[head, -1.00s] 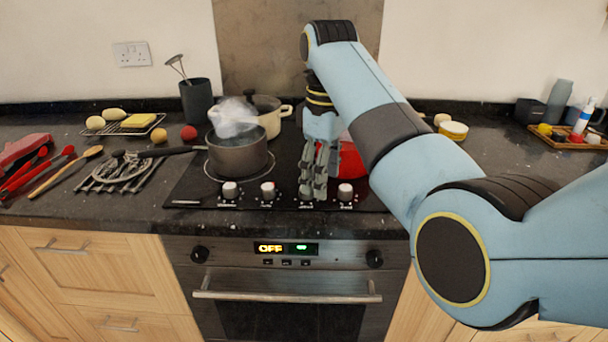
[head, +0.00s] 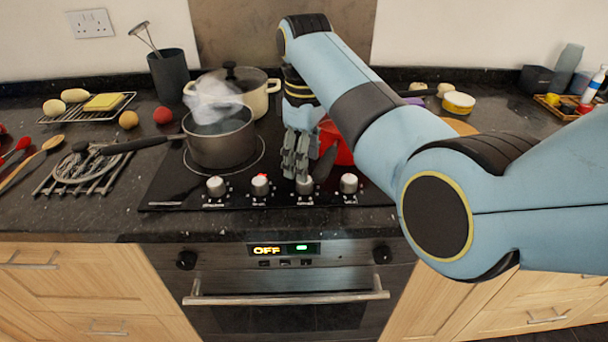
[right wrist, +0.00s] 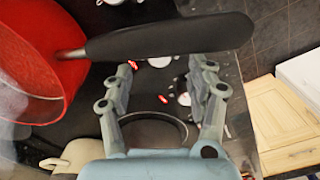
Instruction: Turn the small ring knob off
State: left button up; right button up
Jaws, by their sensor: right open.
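A row of several white-and-metal knobs lines the front of the black hob. The second knob from the left (head: 260,187) has a red light at its top; the third knob (head: 304,186) stands just below my fingers. I cannot tell which is the small ring knob. My right gripper (head: 294,172) is open and empty, pointing down just behind and above the third knob. In the right wrist view, its open fingers (right wrist: 166,80) flank two pale knobs, one of them here (right wrist: 184,98), with red lights near them. My left gripper is not in view.
A steaming grey pot (head: 222,146) stands on the left of the hob, before a cream pot (head: 262,100). A red pan (head: 340,150) is partly hidden behind my right arm; its dark handle (right wrist: 170,38) crosses the wrist view close to my fingers.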

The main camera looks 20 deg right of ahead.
notch_tip(320, 180, down, 4)
jog(key=shift+w+f, duration=0.1)
jog(key=shift+f, duration=0.5)
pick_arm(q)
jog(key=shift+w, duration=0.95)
pick_arm(e)
jog(key=c, duration=0.7)
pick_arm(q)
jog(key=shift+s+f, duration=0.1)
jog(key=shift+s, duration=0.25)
pick_arm(e)
jog(key=c, duration=0.5)
